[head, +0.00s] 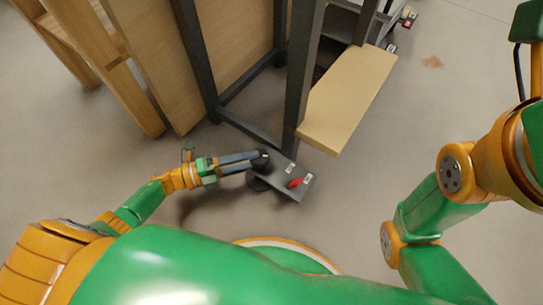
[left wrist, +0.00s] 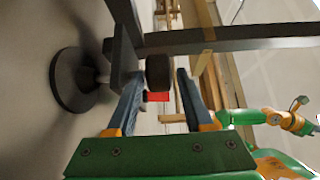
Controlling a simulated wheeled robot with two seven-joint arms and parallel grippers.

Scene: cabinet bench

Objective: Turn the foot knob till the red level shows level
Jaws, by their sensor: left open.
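The dark round foot knob (head: 262,157) is beside a grey plate at the foot of the dark frame. In the left wrist view the knob (left wrist: 158,70) shows between my fingertips; I cannot tell if they touch it. My left gripper (head: 250,160) is open around the knob. A red piece (left wrist: 156,97) shows just below the knob in the left wrist view. My right gripper is out of view.
A round dark foot pad (left wrist: 75,82) stands under the plate. Dark frame posts (head: 303,75) rise just behind, with a pale wooden board (head: 348,98) jutting out at the right. Wooden panels (head: 150,60) stand at the back left. The floor to the right is mostly clear.

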